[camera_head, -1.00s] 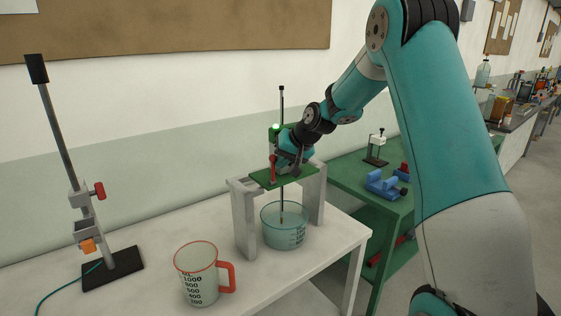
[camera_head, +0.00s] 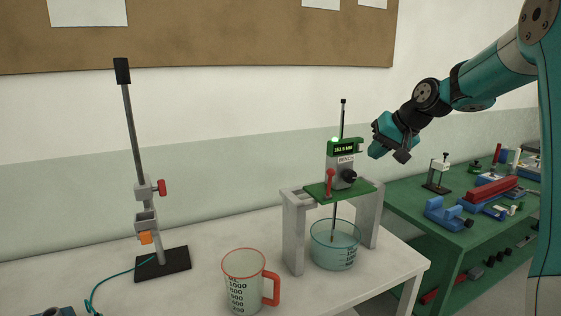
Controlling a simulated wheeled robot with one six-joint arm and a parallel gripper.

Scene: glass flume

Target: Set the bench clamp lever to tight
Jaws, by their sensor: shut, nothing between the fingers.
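No tight or loose marking can be read. A black knob (camera_head: 349,177) is on the unit's front. My gripper (camera_head: 403,157) is shut and empty, right of the unit and apart from it. The lever is in full view.
A clear beaker (camera_head: 335,250) stands under the plate with the stirrer rod in it. A red-rimmed jug (camera_head: 245,280) is in front. A rod stand (camera_head: 163,262) with a red-handled clamp is at left. A green bench (camera_head: 430,215) with tools is at right.

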